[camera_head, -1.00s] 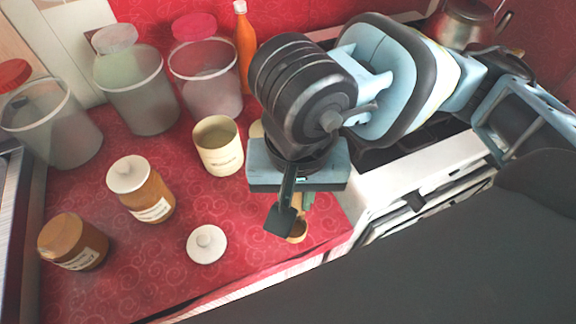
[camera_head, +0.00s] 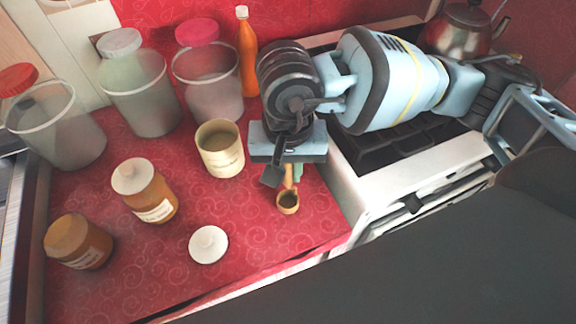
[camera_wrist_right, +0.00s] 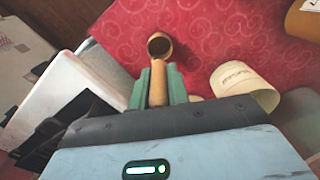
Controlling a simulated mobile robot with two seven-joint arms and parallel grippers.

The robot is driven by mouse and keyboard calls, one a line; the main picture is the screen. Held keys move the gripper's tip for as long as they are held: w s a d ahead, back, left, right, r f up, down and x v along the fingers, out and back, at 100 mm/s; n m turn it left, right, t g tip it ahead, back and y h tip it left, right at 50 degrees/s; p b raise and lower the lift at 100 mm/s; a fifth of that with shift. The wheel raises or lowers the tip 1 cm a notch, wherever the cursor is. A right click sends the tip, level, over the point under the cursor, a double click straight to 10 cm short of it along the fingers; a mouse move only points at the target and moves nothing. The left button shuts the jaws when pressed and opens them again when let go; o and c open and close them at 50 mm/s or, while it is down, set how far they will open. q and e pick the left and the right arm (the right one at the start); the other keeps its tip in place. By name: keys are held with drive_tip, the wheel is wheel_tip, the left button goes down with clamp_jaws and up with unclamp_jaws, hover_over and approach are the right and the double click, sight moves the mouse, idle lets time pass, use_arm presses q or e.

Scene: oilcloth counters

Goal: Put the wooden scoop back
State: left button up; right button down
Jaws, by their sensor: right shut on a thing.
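The wooden scoop (camera_head: 288,202) is held by its handle in my right gripper (camera_head: 285,178), its small round bowl pointing toward the counter's front edge. In the right wrist view the scoop's bowl (camera_wrist_right: 160,46) shows dark inside, and its handle lies between the two green fingers of the right gripper (camera_wrist_right: 158,84). I cannot tell how far the scoop is above the counter. An open cream canister (camera_head: 220,150) with lettering stands left of the gripper; it also shows in the right wrist view (camera_wrist_right: 243,84). A white round lid (camera_head: 208,245) lies on the counter. My left gripper is not in view.
Two labelled jars, one with a white lid (camera_head: 146,190) and one with a wooden lid (camera_head: 78,241), stand at left. Several large clear containers and an orange bottle (camera_head: 246,52) line the back. A stove (camera_head: 400,165) with a kettle (camera_head: 460,30) is at right. Red counter is clear around the lid.

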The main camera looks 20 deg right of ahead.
drive_tip(key=shift+f, duration=0.2)
drive_tip(key=c, duration=1.3)
unclamp_jaws()
drive_tip(key=shift+c, duration=0.2)
drive_tip(key=shift+r, duration=0.1)
wheel_tip(320, 180, up, 12)
drive_tip(key=shift+r, duration=0.1)
